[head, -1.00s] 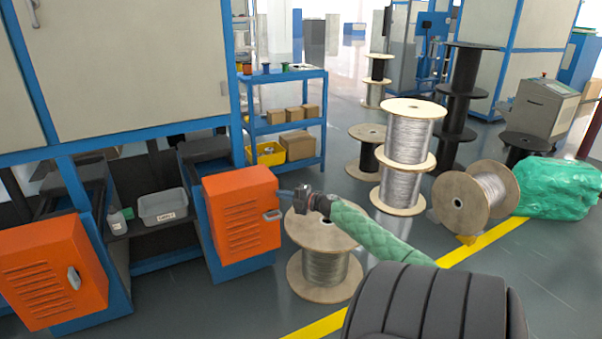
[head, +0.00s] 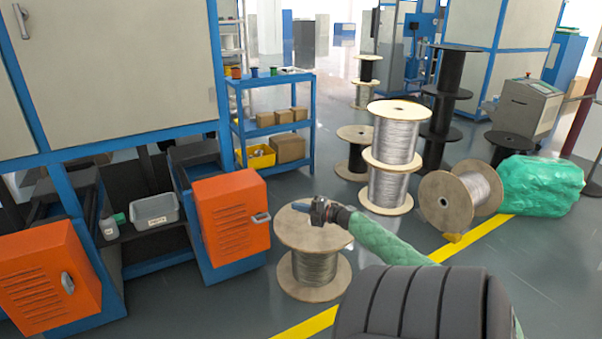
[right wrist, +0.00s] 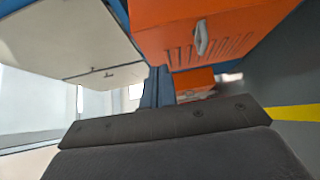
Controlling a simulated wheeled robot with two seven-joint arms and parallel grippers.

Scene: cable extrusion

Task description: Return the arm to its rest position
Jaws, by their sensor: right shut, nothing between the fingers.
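My right arm, in a green sleeve, reaches in from the lower right in the head view. My right gripper (head: 302,207) is shut and empty. It points left, in front of the top flange of a wire spool (head: 315,262) on the floor. A gap separates it from the orange door (head: 232,218) of the machine on the left. In the right wrist view an orange box-like door (right wrist: 205,42) with a handle shows at the top; the gripper's fingers cannot be made out there. My left gripper is not in view.
A second orange door (head: 48,275) stands at lower left, with a grey bin (head: 154,210) between the doors. A blue shelf (head: 272,128) holds boxes. Stacked wire spools (head: 393,150), a tilted spool (head: 447,202) and a green wrapped bundle (head: 540,186) stand right. Floor shows between them.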

